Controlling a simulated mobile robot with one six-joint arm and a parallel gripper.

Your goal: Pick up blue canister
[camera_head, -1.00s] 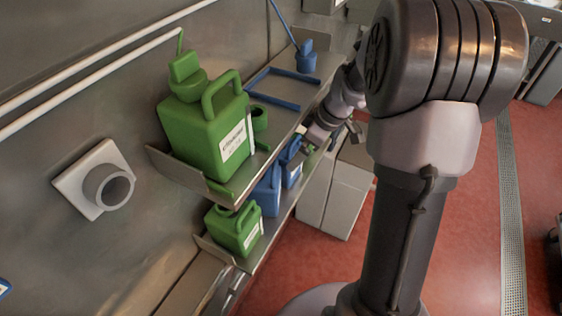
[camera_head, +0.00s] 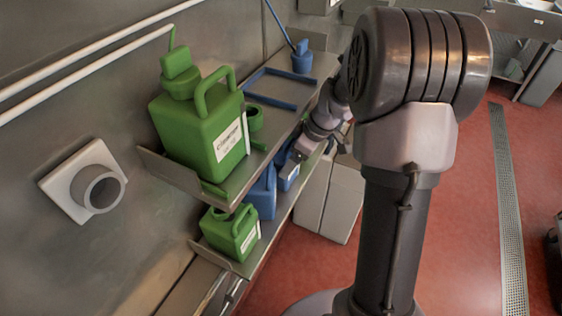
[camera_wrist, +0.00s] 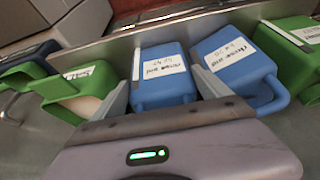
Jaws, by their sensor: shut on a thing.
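Two blue canisters with white labels stand side by side on the lower shelf. My gripper (camera_wrist: 163,92) is shut on the middle blue canister (camera_wrist: 166,72), with one finger at each side of it. In the head view that canister (camera_head: 289,178) is partly covered by my gripper (camera_head: 297,154) and the upper shelf. The other blue canister (camera_wrist: 235,62), with a handle, is just right of my right finger; it also shows in the head view (camera_head: 263,196). I cannot tell whether the held canister touches the shelf.
The upper shelf (camera_head: 238,182) hangs above, bearing a large green canister (camera_head: 200,130) and a blue frame (camera_head: 272,85). Open red floor lies right.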

